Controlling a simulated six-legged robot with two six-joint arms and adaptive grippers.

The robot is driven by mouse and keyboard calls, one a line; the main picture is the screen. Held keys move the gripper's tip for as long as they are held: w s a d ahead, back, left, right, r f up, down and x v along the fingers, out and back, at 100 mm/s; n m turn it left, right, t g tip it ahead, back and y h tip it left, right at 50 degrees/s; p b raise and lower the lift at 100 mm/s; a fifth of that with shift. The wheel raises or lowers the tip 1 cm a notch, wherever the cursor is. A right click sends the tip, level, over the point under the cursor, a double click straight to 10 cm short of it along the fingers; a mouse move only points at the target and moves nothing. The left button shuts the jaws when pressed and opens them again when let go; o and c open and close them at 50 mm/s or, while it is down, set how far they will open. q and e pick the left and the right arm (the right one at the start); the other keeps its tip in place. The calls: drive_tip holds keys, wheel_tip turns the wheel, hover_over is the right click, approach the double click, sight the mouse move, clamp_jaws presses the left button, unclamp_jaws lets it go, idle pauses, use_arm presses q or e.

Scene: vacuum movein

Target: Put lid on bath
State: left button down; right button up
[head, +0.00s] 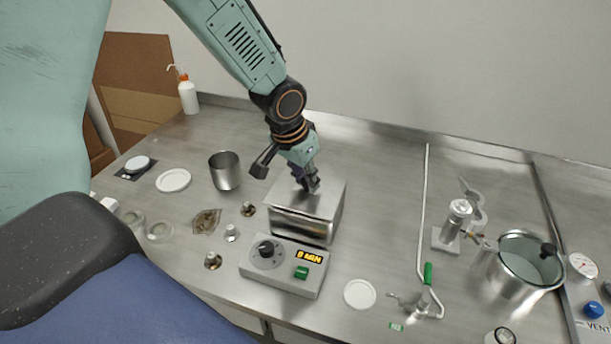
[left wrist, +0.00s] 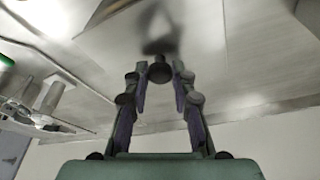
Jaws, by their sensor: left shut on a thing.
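The flat metal lid (head: 325,195) lies over the top of the bath. My left gripper (head: 311,185) comes down from above and is shut on the lid's knob, which is mostly hidden by the fingers in the head view. In the left wrist view the dark round knob (left wrist: 160,72) sits between the fingertips, against the shiny lid (left wrist: 190,30). I cannot tell whether the lid is fully seated. My right gripper is not in view.
A steel beaker (head: 225,171) stands left of the bath. Several small metal fittings and a bag (head: 206,221) lie front left. A white disc (head: 359,294) and a green-handled valve (head: 428,275) are at right, with a glass-lidded pot (head: 527,265) beyond. The counter behind the bath is clear.

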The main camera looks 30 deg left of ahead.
sight(296, 199)
use_arm(q)
drive_tip(key=c, duration=1.3)
unclamp_jaws()
drive_tip(key=shift+w+d, duration=0.1)
drive_tip(key=shift+w, duration=0.05)
drive_tip(key=shift+o, duration=1)
drive_tip(key=shift+r, duration=0.1)
drive_tip(key=shift+s, duration=0.2)
drive_tip(key=shift+w+r, duration=0.1)
drive_tip(key=shift+r, duration=0.05)
drive_tip(key=p+v, duration=0.1)
drive_tip(key=v, duration=1.1)
drive_tip(key=shift+r+p, duration=0.3)
drive_tip(key=shift+r, duration=0.1)
